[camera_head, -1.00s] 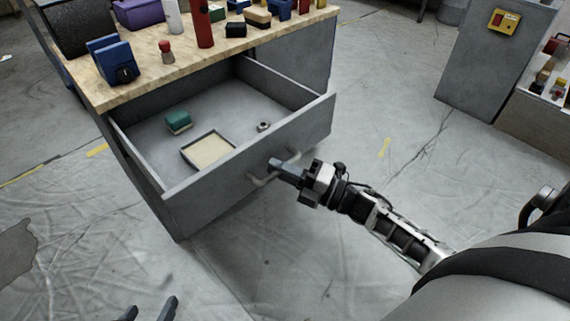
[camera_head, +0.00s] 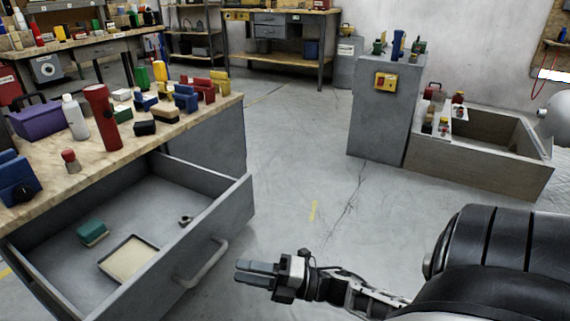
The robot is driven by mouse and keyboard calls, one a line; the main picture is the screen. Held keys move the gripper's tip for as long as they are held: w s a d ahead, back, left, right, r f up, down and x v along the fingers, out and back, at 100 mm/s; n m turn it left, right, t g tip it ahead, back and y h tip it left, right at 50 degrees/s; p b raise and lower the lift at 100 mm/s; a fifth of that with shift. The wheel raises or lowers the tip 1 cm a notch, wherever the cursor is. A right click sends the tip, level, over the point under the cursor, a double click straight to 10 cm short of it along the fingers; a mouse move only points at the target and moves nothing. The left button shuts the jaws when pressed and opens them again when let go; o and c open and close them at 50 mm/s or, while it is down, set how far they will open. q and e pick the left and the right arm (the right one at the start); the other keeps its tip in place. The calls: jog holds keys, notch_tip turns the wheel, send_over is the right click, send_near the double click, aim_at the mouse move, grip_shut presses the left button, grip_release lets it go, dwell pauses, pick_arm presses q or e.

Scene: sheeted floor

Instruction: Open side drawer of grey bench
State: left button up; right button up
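The grey bench (camera_head: 215,143) with a wooden top stands at the left. Its side drawer (camera_head: 240,200) is pulled well out, and its inside shows. In the drawer lie a green block (camera_head: 92,232), a shallow tray with a pale inside (camera_head: 128,258) and a small metal part (camera_head: 185,220). The drawer's bar handle (camera_head: 205,265) is on its front panel. My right gripper (camera_head: 240,272) is just right of the handle, apart from it and holding nothing; its fingers look close together, and any gap between them is unclear. My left gripper is out of view.
The bench top holds a red flashlight (camera_head: 102,117), a white bottle (camera_head: 74,117), a purple box (camera_head: 38,121) and several coloured parts. A grey cabinet (camera_head: 382,115) and an open wooden crate (camera_head: 470,165) stand at the right. The floor between is clear.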

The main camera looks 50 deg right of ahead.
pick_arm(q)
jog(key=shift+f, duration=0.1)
pick_arm(e)
jog(key=v, duration=0.8)
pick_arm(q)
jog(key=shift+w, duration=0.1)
pick_arm(e)
jog(key=shift+w, duration=0.1)
jog(key=w+a+r+m+h+p, duration=0.3)
jog(key=a+r+m+h+p, duration=0.5)
jog(key=m+p, duration=0.45)
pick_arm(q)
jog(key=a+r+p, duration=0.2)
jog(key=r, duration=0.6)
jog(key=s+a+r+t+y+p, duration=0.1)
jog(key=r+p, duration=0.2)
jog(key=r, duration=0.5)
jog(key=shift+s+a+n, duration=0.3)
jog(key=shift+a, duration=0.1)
pick_arm(e)
jog(key=s+a+r+m+g, duration=0.2)
jog(key=a+m, duration=0.3)
jog(key=m, duration=0.1)
jog(key=s+a+r+m+g, duration=0.3)
jog(key=a+m, duration=0.2)
jog(key=a, duration=0.1)
jog(key=shift+r+m+h, duration=0.3)
jog(key=shift+m, duration=0.05)
